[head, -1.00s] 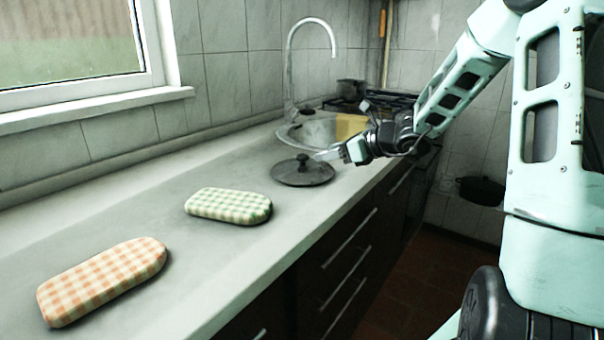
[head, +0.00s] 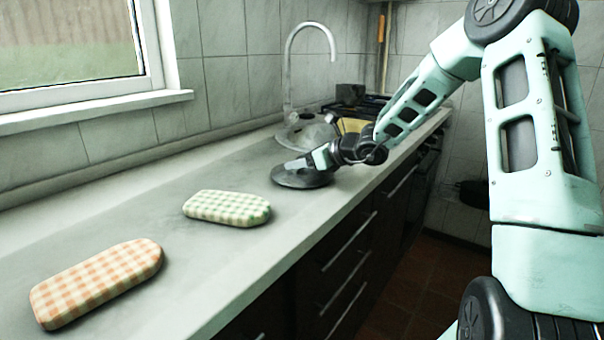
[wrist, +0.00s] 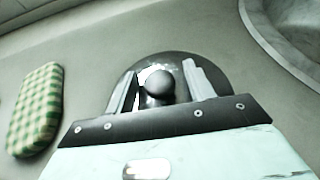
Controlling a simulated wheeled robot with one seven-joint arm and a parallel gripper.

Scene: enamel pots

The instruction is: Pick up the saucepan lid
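The saucepan lid (head: 290,180) is a dark round disc lying flat on the counter in front of the sink. Its dark round knob shows in the wrist view (wrist: 158,84). My gripper (head: 294,165) is over the lid in the head view and hides the knob there. In the wrist view my gripper (wrist: 158,80) is open, with one finger on each side of the knob and gaps between. I cannot tell how far down the fingers reach.
A green checked pad (head: 227,208) and an orange checked pad (head: 97,283) lie on the counter (head: 130,215) nearer the camera. The sink (head: 300,135) with its tall tap (head: 290,75) lies behind the lid. A dark pot (head: 350,93) stands farther back.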

